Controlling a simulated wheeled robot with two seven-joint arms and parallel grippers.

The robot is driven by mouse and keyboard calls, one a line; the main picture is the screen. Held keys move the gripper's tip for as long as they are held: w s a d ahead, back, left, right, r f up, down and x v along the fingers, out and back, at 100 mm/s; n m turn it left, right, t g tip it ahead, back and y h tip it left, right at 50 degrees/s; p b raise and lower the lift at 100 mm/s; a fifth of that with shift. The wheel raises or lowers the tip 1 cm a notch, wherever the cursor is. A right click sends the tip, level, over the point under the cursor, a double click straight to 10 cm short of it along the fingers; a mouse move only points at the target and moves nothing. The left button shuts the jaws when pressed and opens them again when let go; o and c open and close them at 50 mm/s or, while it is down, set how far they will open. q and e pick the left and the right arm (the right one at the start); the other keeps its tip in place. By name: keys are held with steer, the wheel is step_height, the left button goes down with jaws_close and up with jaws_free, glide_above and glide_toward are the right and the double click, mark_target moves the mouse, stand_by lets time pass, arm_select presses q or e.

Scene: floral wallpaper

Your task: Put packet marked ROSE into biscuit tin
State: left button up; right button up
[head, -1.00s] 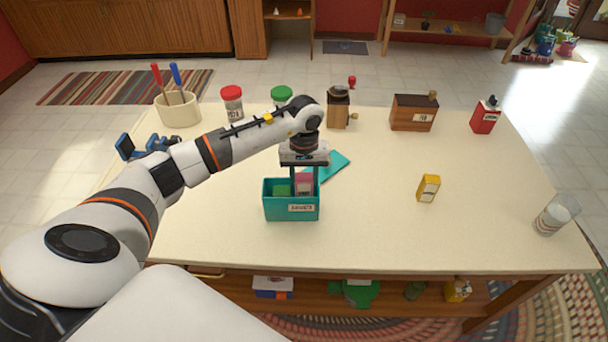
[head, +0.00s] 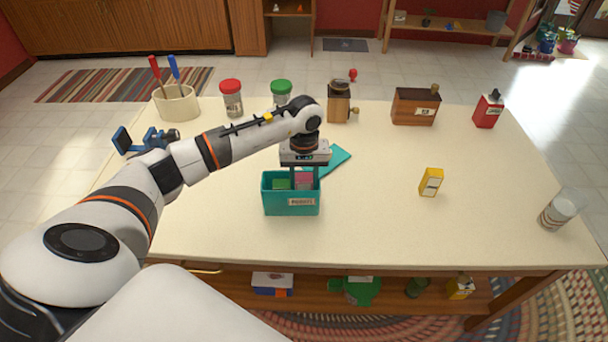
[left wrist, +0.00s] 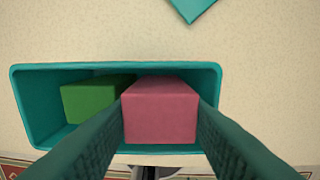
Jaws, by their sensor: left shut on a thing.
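The teal biscuit tin (head: 278,203) stands open on the table in front of me, with a white label on its front. A green packet (head: 281,184) lies in its left part and also shows in the left wrist view (left wrist: 92,100). My left gripper (head: 304,178) points down into the tin's right part, shut on a pink packet (left wrist: 160,112). The pink packet (head: 304,181) is inside the tin walls beside the green one; whether it touches the bottom I cannot tell. No writing on it is readable now. My right gripper is not in view.
A teal lid (head: 334,160) lies flat behind the tin. A yellow packet (head: 431,182) and a glass (head: 557,213) stand to the right. Jars, a grinder (head: 339,103), a wooden box (head: 415,107) and a red can (head: 488,110) line the back. The table between is clear.

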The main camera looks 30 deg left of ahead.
arm_select(q)
steer(key=shift+f+b, duration=0.9)
steer(key=shift+f, duration=0.2)
steer(key=o, duration=0.7)
steer(key=shift+r, duration=0.1)
steer(key=c, duration=0.4)
steer(key=shift+o, duration=0.2)
steer(key=shift+r+p, duration=2.55)
steer(key=shift+r, duration=2)
steer(key=shift+f, duration=0.1)
